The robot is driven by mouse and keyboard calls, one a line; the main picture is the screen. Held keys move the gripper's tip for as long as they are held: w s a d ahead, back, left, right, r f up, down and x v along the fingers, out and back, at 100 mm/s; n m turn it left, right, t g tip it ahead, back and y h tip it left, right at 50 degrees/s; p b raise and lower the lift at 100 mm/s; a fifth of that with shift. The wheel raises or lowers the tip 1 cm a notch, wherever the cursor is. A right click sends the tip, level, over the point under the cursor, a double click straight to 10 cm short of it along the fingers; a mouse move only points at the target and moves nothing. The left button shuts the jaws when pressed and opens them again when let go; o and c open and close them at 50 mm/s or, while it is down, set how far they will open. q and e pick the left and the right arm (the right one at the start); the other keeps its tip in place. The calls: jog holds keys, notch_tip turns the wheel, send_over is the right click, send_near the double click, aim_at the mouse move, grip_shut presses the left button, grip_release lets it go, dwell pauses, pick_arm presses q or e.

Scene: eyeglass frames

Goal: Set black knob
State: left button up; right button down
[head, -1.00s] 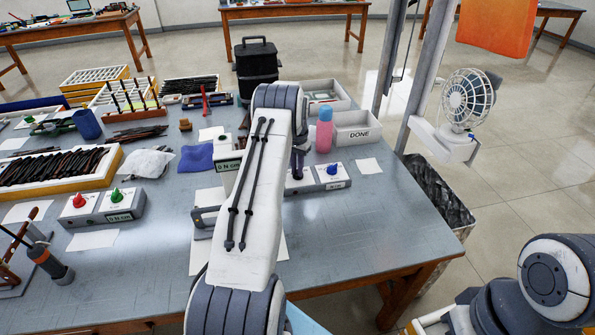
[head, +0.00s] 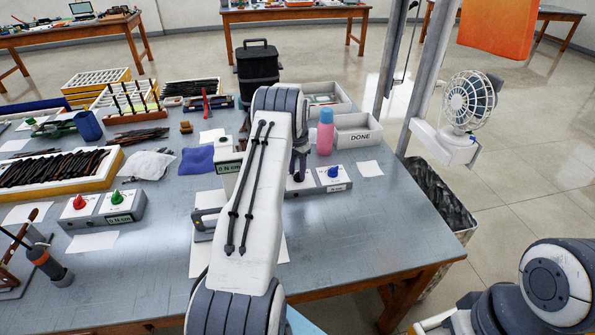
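A grey control box (head: 309,185) with a blue knob (head: 333,172) stands right of my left arm. The black knob cannot be made out clearly; a dark shape at the box's left end sits beneath my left gripper (head: 299,166). That gripper points down there, mostly hidden behind my arm's white link, and its fingers cannot be told apart. Another control box (head: 100,208) at the left has a red knob (head: 79,202), a green knob (head: 116,197) and a display reading 0 N cm. My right arm is at the lower right, its gripper out of view.
A pink and blue bottle (head: 325,132) and a white bin labelled DONE (head: 358,133) stand behind the box with the blue knob. A blue cloth (head: 196,160) lies left of my arm. The table's front right is clear.

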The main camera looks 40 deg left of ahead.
aim_at(297, 173)
dwell(0.3)
pick_arm(q)
notch_tip(297, 173, up, 10)
jog(key=b, duration=0.1)
jog(key=shift+r, duration=0.2)
dwell(0.5)
